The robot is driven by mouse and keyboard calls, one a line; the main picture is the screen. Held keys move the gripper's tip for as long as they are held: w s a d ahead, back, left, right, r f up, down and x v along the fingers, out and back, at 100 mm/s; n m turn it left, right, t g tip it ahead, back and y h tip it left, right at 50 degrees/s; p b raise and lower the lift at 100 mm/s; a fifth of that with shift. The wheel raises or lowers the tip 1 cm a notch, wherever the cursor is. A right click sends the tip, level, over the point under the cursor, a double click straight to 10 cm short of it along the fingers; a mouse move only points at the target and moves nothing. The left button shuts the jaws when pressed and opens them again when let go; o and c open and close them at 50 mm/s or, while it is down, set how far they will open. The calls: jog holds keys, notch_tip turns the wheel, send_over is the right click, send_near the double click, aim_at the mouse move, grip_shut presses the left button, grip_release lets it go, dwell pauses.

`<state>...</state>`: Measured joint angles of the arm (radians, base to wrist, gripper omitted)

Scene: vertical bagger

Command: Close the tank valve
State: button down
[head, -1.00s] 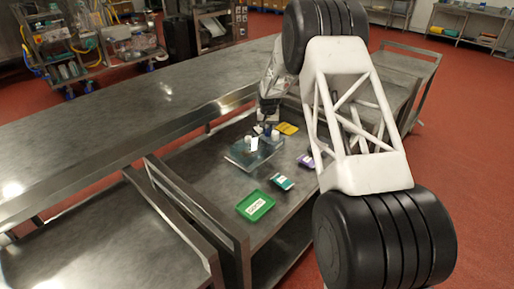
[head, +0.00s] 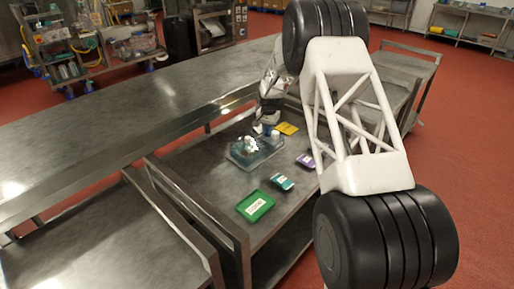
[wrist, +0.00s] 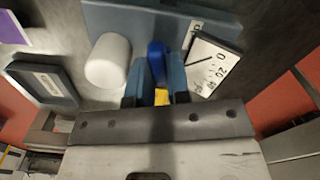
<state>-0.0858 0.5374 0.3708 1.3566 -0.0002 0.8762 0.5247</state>
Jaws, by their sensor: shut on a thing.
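In the wrist view my gripper (wrist: 154,90) has its two fingers closed around a blue handle (wrist: 157,58), which looks like the tank valve's handle. A white cylinder (wrist: 108,62) stands just left of the handle. A white card with black numbers and a pointer line (wrist: 214,65) is to the right. A blue-grey plate (wrist: 140,20) lies behind them. In the head view the tank assembly (head: 247,158) sits on the lower steel table, and my gripper (head: 268,117) reaches it from behind. The valve is small there, and its angle cannot be told.
A green tray (head: 255,205), a teal tray (head: 282,182), a purple tray (head: 305,160) and a yellow tray (head: 287,128) lie around the assembly. A raised steel counter (head: 110,125) runs along the left. Bare tabletop (head: 205,180) lies left of the green tray.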

jog(key=shift+s+a+f+m, duration=0.1)
jog(key=shift+f+m, duration=0.05)
jog(key=shift+m, duration=1.65)
jog(key=c, duration=1)
grip_release()
jog(key=shift+c, duration=0.2)
jog(key=shift+o, duration=0.5)
